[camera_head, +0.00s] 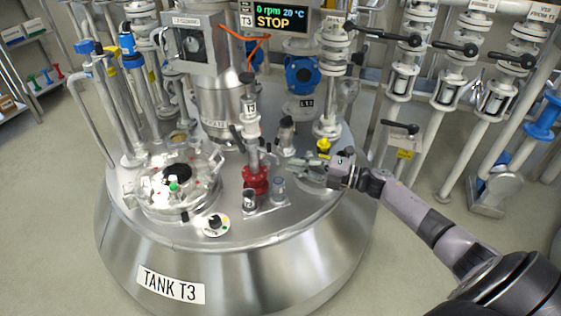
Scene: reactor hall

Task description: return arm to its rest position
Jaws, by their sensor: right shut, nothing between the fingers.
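My right arm (430,222) comes in from the lower right and reaches over the right side of the tank top. Its gripper (303,166) is shut and empty, close to the yellow-topped fitting (323,147) and right of the red valve (255,181). I cannot tell whether the fingers touch anything there. My left gripper does not show.
The steel tank T3 (232,268) fills the middle, with a round hatch (178,190), pipes and a column on top. A display (282,17) reads 0 rpm, 20 °C, STOP. White pipes with black-handled valves (455,47) stand at the right. Shelves (35,75) are far left. Floor is clear at lower left.

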